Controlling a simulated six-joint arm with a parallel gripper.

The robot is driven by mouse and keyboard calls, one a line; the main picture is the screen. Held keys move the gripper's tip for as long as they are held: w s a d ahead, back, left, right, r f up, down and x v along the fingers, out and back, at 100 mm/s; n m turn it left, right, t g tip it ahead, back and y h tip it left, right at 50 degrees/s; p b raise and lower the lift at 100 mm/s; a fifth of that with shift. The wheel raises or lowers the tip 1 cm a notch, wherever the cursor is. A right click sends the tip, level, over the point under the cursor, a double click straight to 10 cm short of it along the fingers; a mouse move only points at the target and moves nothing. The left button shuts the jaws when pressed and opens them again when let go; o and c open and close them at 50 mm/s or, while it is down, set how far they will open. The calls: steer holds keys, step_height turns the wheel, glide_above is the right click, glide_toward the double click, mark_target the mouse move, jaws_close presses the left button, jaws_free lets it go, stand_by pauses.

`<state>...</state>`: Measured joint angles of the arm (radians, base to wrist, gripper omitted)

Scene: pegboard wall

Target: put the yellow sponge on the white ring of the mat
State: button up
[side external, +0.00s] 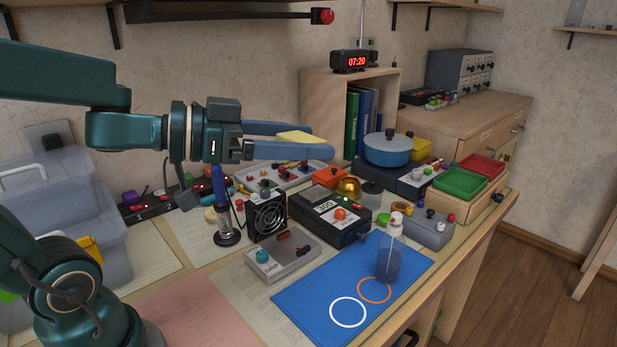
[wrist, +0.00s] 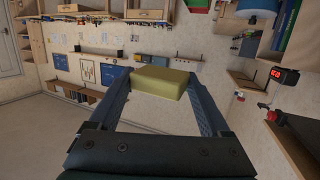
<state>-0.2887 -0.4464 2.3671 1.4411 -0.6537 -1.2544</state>
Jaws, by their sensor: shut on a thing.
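The yellow sponge (side external: 301,137) is held between the fingers of my gripper (side external: 312,137), up in the air above the workbench. In the wrist view the sponge (wrist: 160,83) sits between the two fingertips of my gripper (wrist: 160,88), which is shut on it. The blue mat (side external: 318,282) lies on the bench at the front right. Its white ring (side external: 348,312) is near the front edge and is empty. The gripper is well above the mat, and behind and to the left of it.
An orange ring (side external: 374,290) is beside the white one, with a clear bottle (side external: 390,250) standing just behind it. A meter (side external: 330,212), a small fan (side external: 267,217) and a grey control box (side external: 283,255) stand between gripper and mat. A blue pot (side external: 388,149) is further back.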

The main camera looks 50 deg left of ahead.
steer(key=shift+w+d+r, duration=0.15)
steer(key=shift+d+r, duration=0.05)
steer(key=shift+d, duration=0.75)
steer(key=w+a+r+n+y, duration=0.1)
steer(key=w+a+n+y, duration=0.35)
steer(key=w, duration=0.45)
steer(key=n+g+y, duration=0.2)
steer(key=n+y, duration=0.4)
steer(key=y, duration=0.4)
glide_above(315, 194)
steer(key=s, duration=0.4)
step_height(315, 194, down, 6)
steer(key=f, duration=0.1)
steer(key=s+a+f+n+g+y, duration=0.4)
steer(key=a+f+n, duration=0.1)
steer(key=a, duration=0.3)
steer(key=shift+s+a, duration=0.15)
steer(key=shift+f, duration=0.1)
steer(key=w+d+f, duration=0.4)
steer(key=w+d, duration=0.1)
steer(key=w+d+f, duration=0.3)
steer(key=shift+w+d, duration=0.15)
steer(key=shift+f, duration=1.75)
